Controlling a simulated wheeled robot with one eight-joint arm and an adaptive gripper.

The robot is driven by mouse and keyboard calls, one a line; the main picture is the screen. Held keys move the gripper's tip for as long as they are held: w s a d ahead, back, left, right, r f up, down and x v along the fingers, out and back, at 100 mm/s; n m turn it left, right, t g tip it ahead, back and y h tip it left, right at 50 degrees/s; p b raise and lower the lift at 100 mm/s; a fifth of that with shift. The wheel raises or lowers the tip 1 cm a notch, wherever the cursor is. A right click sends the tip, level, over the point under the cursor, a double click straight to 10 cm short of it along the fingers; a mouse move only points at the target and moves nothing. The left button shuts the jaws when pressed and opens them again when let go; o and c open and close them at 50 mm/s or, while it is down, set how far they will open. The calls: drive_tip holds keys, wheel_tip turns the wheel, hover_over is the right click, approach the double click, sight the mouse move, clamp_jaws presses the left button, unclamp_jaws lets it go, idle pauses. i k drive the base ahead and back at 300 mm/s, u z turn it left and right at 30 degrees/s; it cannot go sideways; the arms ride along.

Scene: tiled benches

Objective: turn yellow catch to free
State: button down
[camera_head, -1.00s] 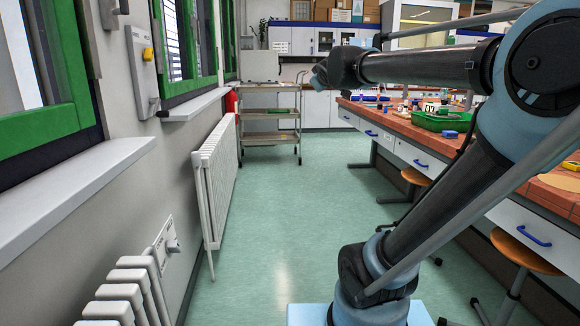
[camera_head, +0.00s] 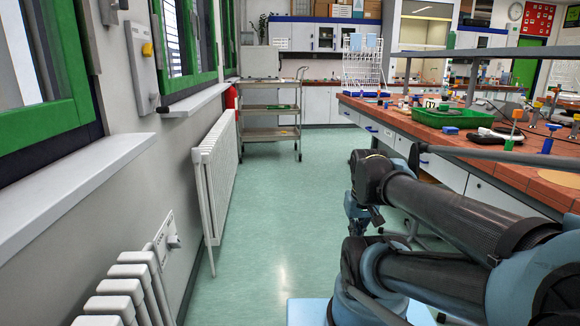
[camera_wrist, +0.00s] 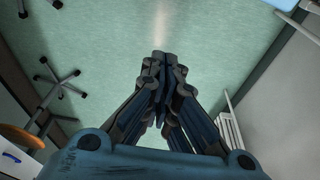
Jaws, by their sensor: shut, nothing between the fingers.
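The yellow catch (camera_head: 147,50) is a small yellow knob on a tall grey plate (camera_head: 143,75) on the left wall, between the green-framed windows. Which way it is turned is too small to tell. My gripper (camera_wrist: 161,58) is shut and empty in the wrist view, pointing down over the green floor. In the head view the arm is folded low at the right, far from the catch. The catch does not show in the wrist view.
White radiators (camera_head: 215,175) and window sills (camera_head: 75,185) jut from the left wall. A grey trolley (camera_head: 270,110) stands at the back. A tiled bench (camera_head: 470,150) with a green tray (camera_head: 450,117) runs along the right. The floor between (camera_head: 270,220) is clear.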

sight(147, 50)
drive_tip(key=u, duration=1.55)
